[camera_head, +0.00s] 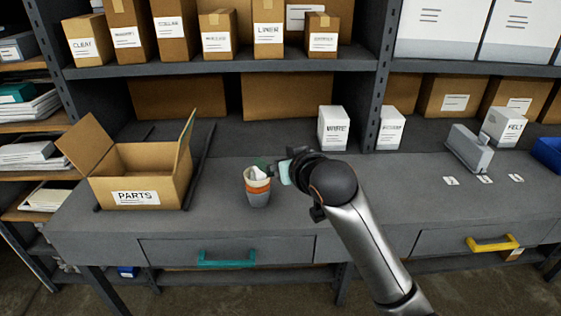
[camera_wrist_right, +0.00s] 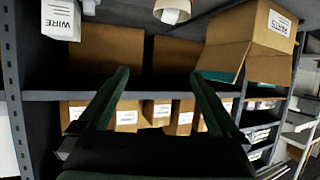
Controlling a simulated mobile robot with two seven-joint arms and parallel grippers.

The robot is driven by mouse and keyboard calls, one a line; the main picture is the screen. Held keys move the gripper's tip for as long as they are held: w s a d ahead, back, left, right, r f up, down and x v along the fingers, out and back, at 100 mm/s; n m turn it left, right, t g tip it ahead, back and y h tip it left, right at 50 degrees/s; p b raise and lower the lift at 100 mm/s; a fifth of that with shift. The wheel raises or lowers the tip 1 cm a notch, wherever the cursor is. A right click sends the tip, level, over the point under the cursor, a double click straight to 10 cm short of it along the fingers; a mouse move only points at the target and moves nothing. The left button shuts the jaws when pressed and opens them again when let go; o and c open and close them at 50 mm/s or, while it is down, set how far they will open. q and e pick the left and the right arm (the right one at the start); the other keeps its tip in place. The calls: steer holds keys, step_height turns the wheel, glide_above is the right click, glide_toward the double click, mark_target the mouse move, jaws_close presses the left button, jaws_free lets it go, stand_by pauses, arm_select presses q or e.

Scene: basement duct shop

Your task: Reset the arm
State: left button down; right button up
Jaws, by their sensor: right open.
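My right arm reaches in from the lower right of the head view. Its gripper (camera_head: 274,170) is beside the upper right of a cup, over the workbench (camera_head: 330,225). In the right wrist view the two dark green fingers (camera_wrist_right: 158,74) are spread apart with nothing between them. The cup (camera_head: 257,193) is grey with an orange band and stands upright with something pale in its top. It also shows at the top edge of the wrist view (camera_wrist_right: 172,12), clear of the fingers. My left gripper is in neither view.
An open cardboard box marked PARTS (camera_head: 138,180) stands left on the bench. A white WIRE box (camera_head: 333,128) stands behind the gripper. A grey device (camera_head: 469,147) and small labels lie right. Boxed shelves rise behind. The bench front between cup and PARTS box is clear.

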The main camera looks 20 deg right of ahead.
steer(key=shift+f, duration=0.1)
stand_by(0.3)
steer(key=s+a+f+g+y, duration=0.1)
steer(key=s+f, duration=0.3)
steer(key=f, duration=0.7)
steer(key=s+f+g, duration=0.1)
steer(key=s+f, duration=0.4)
steer(key=f, duration=0.6)
steer(key=s+f+g, duration=0.1)
steer(key=s+f, duration=0.7)
steer(key=s, duration=0.2)
steer(key=s+f+n+g, duration=0.1)
steer(key=s+f, duration=0.6)
steer(key=s, duration=0.3)
steer(key=shift+s+d+f, duration=0.15)
steer(key=shift+s+f, duration=0.2)
steer(key=shift+s, duration=0.05)
